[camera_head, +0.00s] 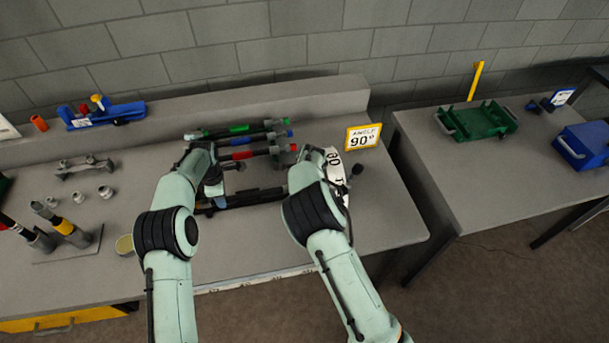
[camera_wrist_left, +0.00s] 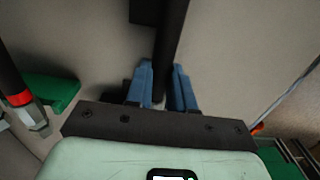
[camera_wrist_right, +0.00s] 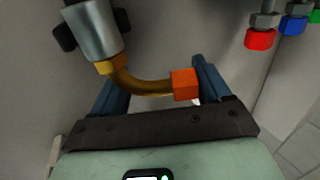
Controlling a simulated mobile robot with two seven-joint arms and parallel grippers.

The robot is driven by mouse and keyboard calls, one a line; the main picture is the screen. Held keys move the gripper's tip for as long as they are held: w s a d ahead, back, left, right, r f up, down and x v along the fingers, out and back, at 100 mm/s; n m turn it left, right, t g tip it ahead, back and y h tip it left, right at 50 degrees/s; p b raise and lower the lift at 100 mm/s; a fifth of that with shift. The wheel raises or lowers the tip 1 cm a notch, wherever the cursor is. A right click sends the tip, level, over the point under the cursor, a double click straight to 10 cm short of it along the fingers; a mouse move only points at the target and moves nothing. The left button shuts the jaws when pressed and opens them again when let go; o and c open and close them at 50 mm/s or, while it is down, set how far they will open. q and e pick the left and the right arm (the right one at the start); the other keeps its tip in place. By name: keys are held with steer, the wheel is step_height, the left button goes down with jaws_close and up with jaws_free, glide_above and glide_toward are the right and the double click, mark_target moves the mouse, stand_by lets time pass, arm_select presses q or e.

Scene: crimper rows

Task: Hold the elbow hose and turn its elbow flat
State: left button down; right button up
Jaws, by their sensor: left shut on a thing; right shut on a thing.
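The elbow hose (camera_head: 258,196) is a dark hose lying crosswise between my two arms in the head view. In the left wrist view, the blue fingers of my left gripper (camera_wrist_left: 163,88) are shut on the black hose (camera_wrist_left: 174,45). In the right wrist view, a curved brass elbow (camera_wrist_right: 140,86) with an orange end (camera_wrist_right: 185,85) leaves a steel ferrule (camera_wrist_right: 93,32). The elbow lies between the blue fingers of my right gripper (camera_wrist_right: 160,82), its orange end beside the right finger. My right arm hides the elbow in the head view.
A white angle dial (camera_head: 335,172) stands beside my right gripper, with a yellow "90°" sign (camera_head: 363,137) behind it. Several hoses with coloured bands (camera_head: 238,129) lie behind the held hose. Loose fittings (camera_head: 105,192) lie at left. A green tray (camera_head: 478,121) sits on the right table.

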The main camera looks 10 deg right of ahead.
arm_select(q)
steer(key=shift+s+d, duration=0.1)
steer(key=shift+d, duration=0.05)
arm_select(e)
steer(key=shift+w+a+f+g, duration=0.15)
steer(key=shift+f+g, duration=0.15)
steer(key=shift+g, duration=0.65)
steer(key=shift+w+a+f+g, duration=0.1)
steer(key=shift+f+g, duration=0.15)
steer(key=shift+g, duration=0.7)
steer(key=shift+s+d+g, duration=0.1)
steer(key=shift+s+g, duration=0.05)
steer(key=shift+g, duration=0.45)
steer(key=o, duration=0.9)
steer(key=shift+c, duration=0.2)
steer(key=shift+d+f, duration=0.1)
step_height(320, 180, up, 8)
steer(key=shift+f, duration=0.2)
